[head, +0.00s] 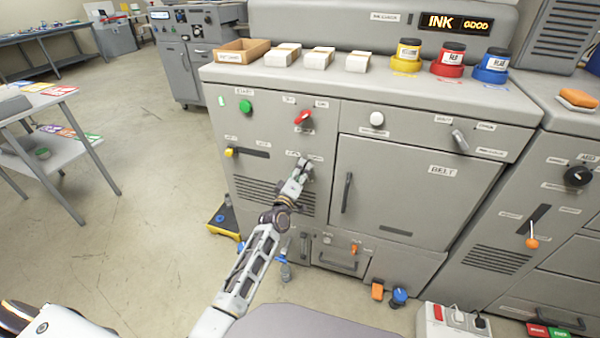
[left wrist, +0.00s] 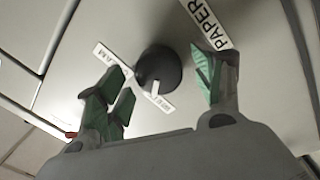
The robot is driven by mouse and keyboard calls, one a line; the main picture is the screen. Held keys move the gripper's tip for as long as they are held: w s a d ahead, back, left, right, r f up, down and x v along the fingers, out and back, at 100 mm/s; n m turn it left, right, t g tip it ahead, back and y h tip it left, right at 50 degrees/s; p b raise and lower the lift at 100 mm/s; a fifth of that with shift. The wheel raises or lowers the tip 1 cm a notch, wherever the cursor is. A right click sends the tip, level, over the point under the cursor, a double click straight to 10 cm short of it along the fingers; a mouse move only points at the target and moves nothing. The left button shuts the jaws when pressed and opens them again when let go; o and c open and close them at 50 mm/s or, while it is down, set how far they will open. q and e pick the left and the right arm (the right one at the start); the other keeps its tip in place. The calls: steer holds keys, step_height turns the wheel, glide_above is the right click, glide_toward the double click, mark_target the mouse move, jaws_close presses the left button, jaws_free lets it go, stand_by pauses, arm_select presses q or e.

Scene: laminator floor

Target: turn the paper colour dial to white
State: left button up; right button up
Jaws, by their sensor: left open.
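The paper colour dial (left wrist: 160,66) is a dark round knob with a white pointer mark, on a grey panel in the left wrist view. A "PAPER" label (left wrist: 208,22) is beside it, and a white label ending in "AM" (left wrist: 112,60) lies on its other side. My left gripper (head: 303,165) is at the machine's front panel in the head view, where it covers the dial. It is open, with green-padded fingers on either side of the dial; I cannot tell whether they touch it. My right gripper is not in view.
Ink jars and paper stacks stand on top of the machine.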

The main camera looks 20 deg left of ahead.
arm_select(q)
steer(key=s, duration=1.1)
steer(key=shift+s+a+f, duration=0.3)
steer(key=shift+a+f, duration=0.1)
steer(key=shift+f, duration=0.05)
stand_by(0.4)
